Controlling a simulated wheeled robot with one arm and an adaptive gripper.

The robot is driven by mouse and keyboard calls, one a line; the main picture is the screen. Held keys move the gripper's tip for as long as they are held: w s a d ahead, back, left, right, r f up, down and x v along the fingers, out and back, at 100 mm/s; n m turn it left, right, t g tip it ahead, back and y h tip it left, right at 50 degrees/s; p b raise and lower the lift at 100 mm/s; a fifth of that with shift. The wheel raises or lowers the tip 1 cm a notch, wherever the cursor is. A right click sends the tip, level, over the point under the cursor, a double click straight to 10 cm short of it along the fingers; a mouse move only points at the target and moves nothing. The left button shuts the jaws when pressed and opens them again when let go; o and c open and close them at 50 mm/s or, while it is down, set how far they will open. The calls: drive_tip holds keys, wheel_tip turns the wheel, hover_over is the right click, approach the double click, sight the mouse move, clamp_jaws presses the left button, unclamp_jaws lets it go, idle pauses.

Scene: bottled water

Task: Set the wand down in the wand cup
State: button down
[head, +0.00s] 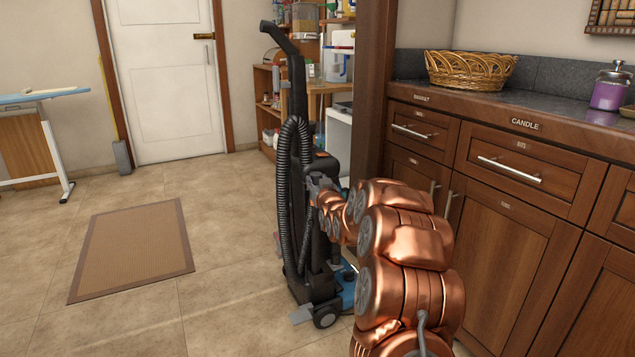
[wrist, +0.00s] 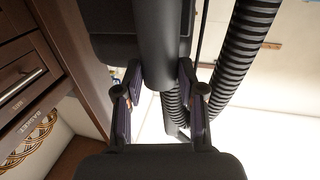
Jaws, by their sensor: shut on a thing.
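A black and blue upright vacuum cleaner (head: 318,255) stands on the tile floor in the middle of the head view, with a ribbed hose (head: 286,190) looped down its left side. In the wrist view, a smooth dark tube, the wand (wrist: 157,45), runs between the two fingers of my gripper (wrist: 158,80), which is shut on it. In the head view my gripper (head: 320,184) is against the vacuum's side, and the wand there is hard to tell from the dark body. The hose also shows in the wrist view (wrist: 232,60). I cannot make out the wand cup.
Wooden cabinets (head: 520,210) with a counter stand close on the right, bearing a wicker basket (head: 470,70) and a purple candle jar (head: 609,90). A wooden post (head: 372,90) and shelves (head: 268,100) are behind the vacuum. Floor is open to the left, around a brown mat (head: 135,250).

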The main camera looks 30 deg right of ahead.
drive_tip(key=shift+f, duration=0.1)
idle(0.7)
drive_tip(key=c, duration=0.6)
unclamp_jaws()
drive_tip(key=shift+s, duration=0.15)
drive_tip(key=v, duration=1.2)
drive_tip(key=shift+r+p, duration=1.7)
drive_tip(key=shift+r, duration=2.8)
